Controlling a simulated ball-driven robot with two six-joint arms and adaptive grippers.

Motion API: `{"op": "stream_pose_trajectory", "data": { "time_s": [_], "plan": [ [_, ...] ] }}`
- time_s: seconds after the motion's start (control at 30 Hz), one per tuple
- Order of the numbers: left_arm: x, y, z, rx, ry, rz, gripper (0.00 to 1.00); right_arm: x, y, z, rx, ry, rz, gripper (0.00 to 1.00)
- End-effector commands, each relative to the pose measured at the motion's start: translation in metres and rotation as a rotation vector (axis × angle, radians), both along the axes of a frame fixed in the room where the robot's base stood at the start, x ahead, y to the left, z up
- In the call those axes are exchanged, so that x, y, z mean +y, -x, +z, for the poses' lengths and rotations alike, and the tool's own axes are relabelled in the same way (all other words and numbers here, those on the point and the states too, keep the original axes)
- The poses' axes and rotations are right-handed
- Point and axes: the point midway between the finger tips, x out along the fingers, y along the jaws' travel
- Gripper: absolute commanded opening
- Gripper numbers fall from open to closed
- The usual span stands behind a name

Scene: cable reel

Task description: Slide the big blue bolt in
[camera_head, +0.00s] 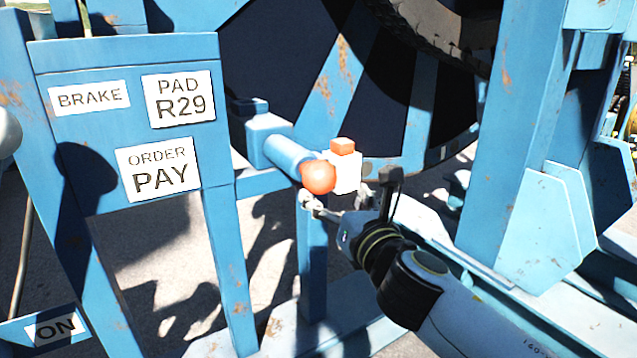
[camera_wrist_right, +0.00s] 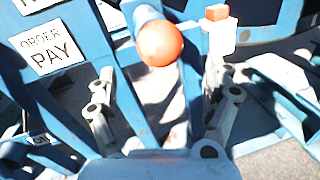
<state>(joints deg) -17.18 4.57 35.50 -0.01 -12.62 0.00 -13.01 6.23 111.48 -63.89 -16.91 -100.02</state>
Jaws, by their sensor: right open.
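The big blue bolt (camera_head: 287,154) is a thick rod that sticks out of a blue housing (camera_head: 262,133) on the frame. An orange ball knob (camera_head: 318,177) caps its near end. The knob also shows large in the right wrist view (camera_wrist_right: 160,43). My right gripper (camera_head: 312,203) is at the knob, just below it in the head view. In the right wrist view its two fingers (camera_wrist_right: 163,80) are spread, one to each side below the knob, and it holds nothing. Whether a finger touches the knob, I cannot tell. My left gripper is not in view.
A white block with an orange top (camera_head: 344,170) stands right beside the knob, close to my right fingers. A blue panel (camera_head: 128,60) with brake, pad and order labels is at left. A large blue post (camera_head: 513,120) stands right of my arm. The dark reel (camera_head: 300,50) is behind.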

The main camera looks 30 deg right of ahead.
Motion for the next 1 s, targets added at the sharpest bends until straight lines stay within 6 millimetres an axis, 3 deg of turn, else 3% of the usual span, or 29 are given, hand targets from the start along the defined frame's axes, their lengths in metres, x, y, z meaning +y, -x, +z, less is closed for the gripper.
{"op": "stream_pose_trajectory", "data": {
  "time_s": [0.2, 0.4, 0.8, 1.0],
  "plan": [
    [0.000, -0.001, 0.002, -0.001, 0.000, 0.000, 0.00, -0.011, -0.045, 0.001, -0.001, 0.000, 0.000, 0.84],
    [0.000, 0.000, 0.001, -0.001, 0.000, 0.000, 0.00, -0.018, -0.074, 0.000, 0.000, -0.002, 0.000, 0.84],
    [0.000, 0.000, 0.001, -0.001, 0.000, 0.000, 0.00, -0.020, -0.084, 0.000, 0.001, -0.002, 0.000, 0.84],
    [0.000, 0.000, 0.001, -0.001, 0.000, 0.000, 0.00, -0.020, -0.084, 0.000, 0.001, -0.002, 0.000, 0.61]
  ]
}}
